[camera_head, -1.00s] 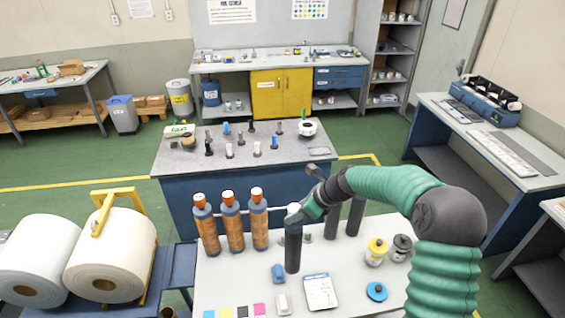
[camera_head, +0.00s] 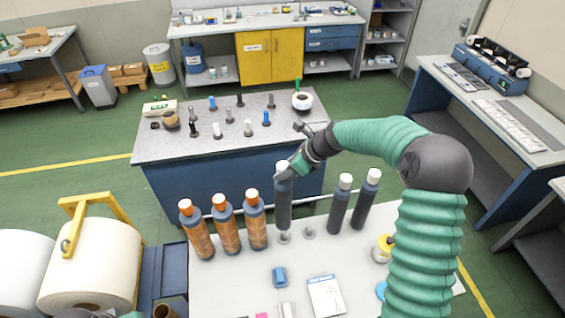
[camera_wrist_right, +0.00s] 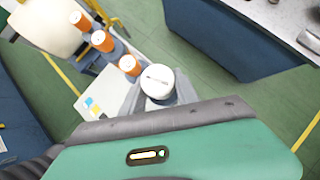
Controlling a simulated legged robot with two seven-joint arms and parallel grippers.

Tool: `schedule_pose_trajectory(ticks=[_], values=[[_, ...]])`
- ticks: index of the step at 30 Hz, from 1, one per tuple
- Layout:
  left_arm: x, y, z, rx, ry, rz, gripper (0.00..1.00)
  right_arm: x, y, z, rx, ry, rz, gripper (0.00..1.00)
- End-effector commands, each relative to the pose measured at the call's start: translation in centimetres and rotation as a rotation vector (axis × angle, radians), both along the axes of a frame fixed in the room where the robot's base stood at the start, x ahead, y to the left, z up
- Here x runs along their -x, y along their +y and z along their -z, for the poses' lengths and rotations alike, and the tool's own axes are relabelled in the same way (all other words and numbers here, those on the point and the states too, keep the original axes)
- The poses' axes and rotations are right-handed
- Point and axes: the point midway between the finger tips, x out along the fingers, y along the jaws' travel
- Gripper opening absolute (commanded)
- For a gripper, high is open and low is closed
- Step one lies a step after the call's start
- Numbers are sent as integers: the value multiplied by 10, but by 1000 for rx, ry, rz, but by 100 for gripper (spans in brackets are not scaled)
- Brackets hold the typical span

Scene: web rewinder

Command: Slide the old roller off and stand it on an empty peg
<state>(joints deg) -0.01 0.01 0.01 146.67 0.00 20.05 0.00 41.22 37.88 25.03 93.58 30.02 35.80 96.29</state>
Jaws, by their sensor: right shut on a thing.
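My right gripper (camera_head: 288,170) is shut on a dark grey roller (camera_head: 284,208) near its white top. The roller is upright, its lower end just over a pale round peg base (camera_head: 284,238); I cannot tell whether the peg is inside it. The wrist view shows the roller's white cap (camera_wrist_right: 158,82) between my fingers. An empty peg (camera_head: 309,232) is just to the right. Two more dark rollers (camera_head: 339,208) (camera_head: 365,202) stand farther right. Three orange-brown rollers (camera_head: 228,222) with orange-and-white caps stand to the left. My left gripper is out of view.
A blue block (camera_head: 279,277) and a white card (camera_head: 325,296) lie on the near table. A yellow-topped jar (camera_head: 383,248) is at right, partly behind my arm. Large white rolls (camera_head: 92,268) are at left. A grey bench (camera_head: 160,148) with small parts stands beyond.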

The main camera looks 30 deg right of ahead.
Motion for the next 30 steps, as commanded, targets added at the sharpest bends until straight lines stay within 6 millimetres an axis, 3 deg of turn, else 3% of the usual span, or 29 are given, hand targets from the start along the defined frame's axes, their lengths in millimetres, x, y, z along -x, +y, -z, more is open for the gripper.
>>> schedule_pose_trajectory(ticks=[8,18,30], values=[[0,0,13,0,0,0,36,-1,-1,14,-2,0,0,0],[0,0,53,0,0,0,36,-3,-2,54,-2,0,0,0],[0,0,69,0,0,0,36,-2,-1,91,-2,0,0,0]])
